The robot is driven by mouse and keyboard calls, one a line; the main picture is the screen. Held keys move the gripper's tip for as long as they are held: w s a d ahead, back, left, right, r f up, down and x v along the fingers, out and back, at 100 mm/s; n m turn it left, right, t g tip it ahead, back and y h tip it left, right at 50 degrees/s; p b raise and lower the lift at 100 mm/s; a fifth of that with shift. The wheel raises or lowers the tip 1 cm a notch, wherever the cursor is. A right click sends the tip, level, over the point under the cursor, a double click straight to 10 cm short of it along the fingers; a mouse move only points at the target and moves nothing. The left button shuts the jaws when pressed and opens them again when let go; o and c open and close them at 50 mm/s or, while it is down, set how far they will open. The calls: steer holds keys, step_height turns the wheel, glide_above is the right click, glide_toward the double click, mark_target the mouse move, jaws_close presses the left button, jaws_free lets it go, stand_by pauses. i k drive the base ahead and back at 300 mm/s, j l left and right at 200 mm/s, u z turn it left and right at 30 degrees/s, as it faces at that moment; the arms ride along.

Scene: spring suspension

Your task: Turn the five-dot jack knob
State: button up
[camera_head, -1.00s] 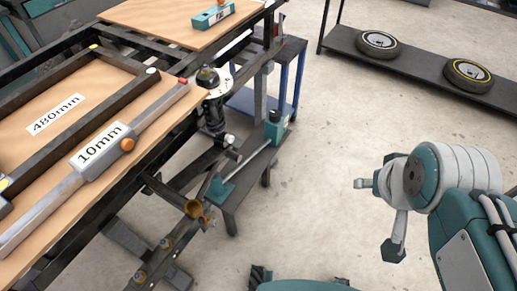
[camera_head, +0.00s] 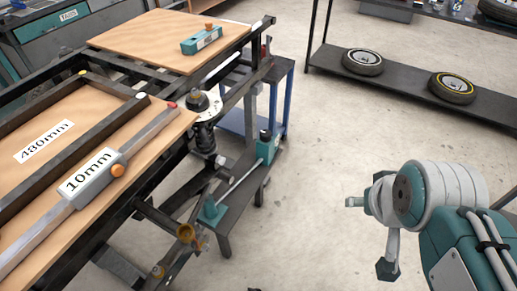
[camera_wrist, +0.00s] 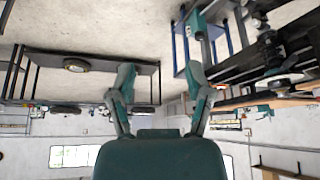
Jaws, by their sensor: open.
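In the head view, a jack with teal end blocks (camera_head: 212,211) and a thin rod stands on a low dark bench beside the black frame. A dark knob (camera_head: 265,135) tops its far block. No five-dot mark is readable, so I cannot tell which knob carries it. In the wrist view, my gripper (camera_wrist: 161,82) has its two teal fingers apart, with nothing between them. It is well away from the jack. The upper right of the wrist view shows a teal part and the blue stand, both small. My arm is at the right of the head view.
A wooden-topped table (camera_head: 20,181) bears a 10mm gauge (camera_head: 92,179) and a 480mm label. A black spring-strut top (camera_head: 200,103) stands at its edge. A low shelf (camera_head: 405,85) with wheels is at the back right. Open floor lies between the bench and my arm.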

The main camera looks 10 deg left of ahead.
mark_target(266, 135)
steer(key=i+l+u, duration=0.25)
steer(key=i, duration=0.25)
steer(key=i+l+u, duration=0.25)
steer(key=i+l, duration=0.25)
